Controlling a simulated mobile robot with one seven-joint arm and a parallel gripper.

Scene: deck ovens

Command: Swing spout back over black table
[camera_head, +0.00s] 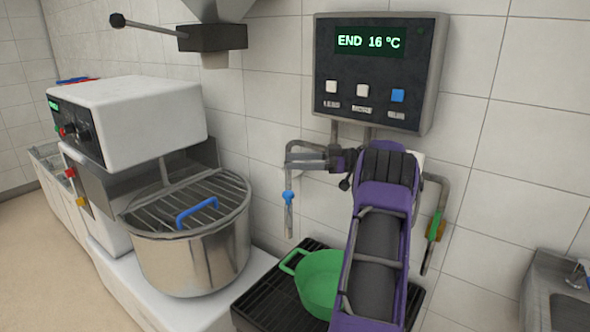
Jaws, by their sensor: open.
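A grey pipe spout (289,170) with a blue band comes off the wall fitting and bends down on the left. Its tip hangs between the steel kettle and the black table, near that table's back left edge in the picture. The black slatted table (262,303) stands below, with a green pot (318,284) on it. My purple arm rises in front and hides part of the table, pot and pipework. My gripper (340,168) is at the arm's far end, by the spout's inner end. It is open; its fingers are partly hidden, and contact with the pipe is unclear.
A steel kettle (190,255) with a barred lid and blue handle stands left, beside a white machine (135,110). A control box (378,75) reading "END 16 °C" hangs above. A second pipe (440,195) with a green band hangs right. A sink (560,300) is far right.

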